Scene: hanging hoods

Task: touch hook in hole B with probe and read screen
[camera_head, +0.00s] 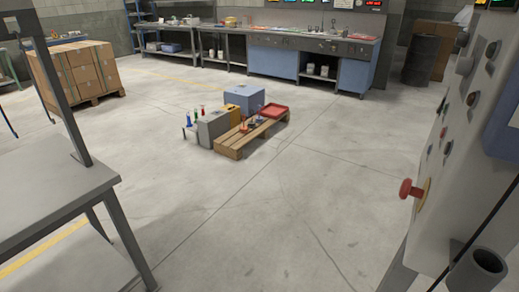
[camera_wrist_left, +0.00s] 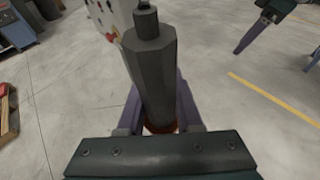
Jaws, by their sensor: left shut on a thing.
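In the left wrist view my left gripper (camera_wrist_left: 160,125) has its purple fingers shut on a dark grey, thick cylindrical probe (camera_wrist_left: 154,75) with a narrower tip. A red part shows at the probe's near end. A pale panel with buttons (camera_wrist_left: 108,22) is partly hidden behind the probe tip. In the head view a grey control panel (camera_head: 446,190) stands at the right edge. I cannot make out hole B or its hook. Small lit screens (camera_head: 372,4) are at the top, too small to read.
An open grey tube (camera_head: 480,268) is on the panel's lower side, near a red button (camera_head: 410,189). A grey table (camera_head: 50,190) stands at left. A wooden pallet (camera_head: 250,137) with several items is mid-floor. The floor between is clear.

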